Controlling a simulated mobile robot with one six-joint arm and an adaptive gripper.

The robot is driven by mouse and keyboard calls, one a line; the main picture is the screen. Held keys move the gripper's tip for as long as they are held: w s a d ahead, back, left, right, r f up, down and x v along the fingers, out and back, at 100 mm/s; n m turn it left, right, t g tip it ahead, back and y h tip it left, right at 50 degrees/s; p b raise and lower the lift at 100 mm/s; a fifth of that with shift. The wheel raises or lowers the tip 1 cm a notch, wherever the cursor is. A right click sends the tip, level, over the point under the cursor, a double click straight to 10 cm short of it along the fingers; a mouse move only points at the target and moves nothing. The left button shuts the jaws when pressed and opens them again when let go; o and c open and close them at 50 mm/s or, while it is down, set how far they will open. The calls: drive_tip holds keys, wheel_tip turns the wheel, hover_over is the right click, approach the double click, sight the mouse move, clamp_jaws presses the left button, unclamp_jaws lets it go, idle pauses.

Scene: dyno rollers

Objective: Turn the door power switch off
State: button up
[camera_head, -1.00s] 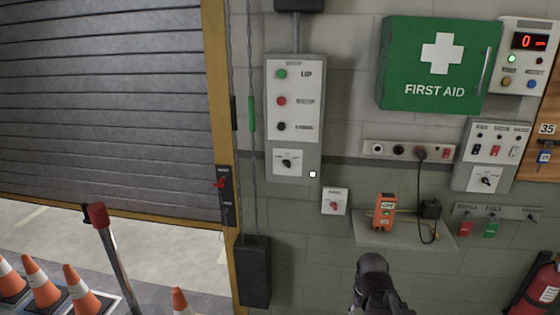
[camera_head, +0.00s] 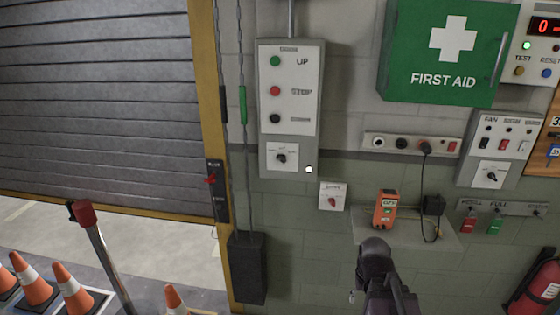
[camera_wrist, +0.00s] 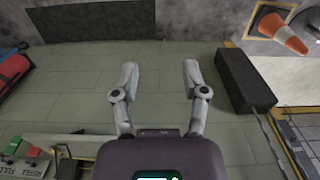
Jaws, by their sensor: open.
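The door control panel (camera_head: 262,110) is on the wall beside the shutter, with a green UP button (camera_head: 275,61), a red STOP button (camera_head: 275,91) and a black button (camera_head: 275,119). A black rotary knob (camera_head: 281,157) sits on its lower plate; the lettering there is too blurred to read. Below right, a small white plate with a red rotary switch (camera_head: 332,201) is on the wall; its label is unreadable. I cannot tell which is the door power switch. My gripper (camera_wrist: 160,67) is open and empty in the wrist view, touching nothing visible. My arm shows low in the head view.
A first aid box (camera_head: 445,50), socket strip (camera_head: 412,144) and second switch panel (camera_head: 497,148) are to the right. Cones (camera_head: 33,281) and a red-topped post (camera_head: 84,212) stand left.

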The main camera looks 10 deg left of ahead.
drive_tip(key=o, duration=0.5)
drive_tip(key=shift+w+d, duration=0.1)
drive_tip(key=w+r+n+t+h, duration=0.4)
drive_tip(key=w+n+t+h, duration=0.15)
drive_tip(key=w, duration=0.65)
drive_tip(key=n+t+y+p, duration=0.2)
drive_tip(key=n+t+y, duration=0.3)
drive_tip(key=n+t, duration=1.25)
approach(281, 161)
drive_tip(key=s+r+n+g, duration=0.4)
drive_tip(key=n+g, duration=0.1)
drive_tip(key=shift+s+a+r, duration=0.1)
drive_tip(key=shift+a+r, duration=0.1)
drive_tip(key=shift+a, duration=0.1)
drive_tip(key=shift+m, duration=0.3)
drive_tip(key=w, duration=1.3)
drive_tip(key=shift+w+d, duration=0.3)
drive_tip(key=shift+w, duration=0.1)
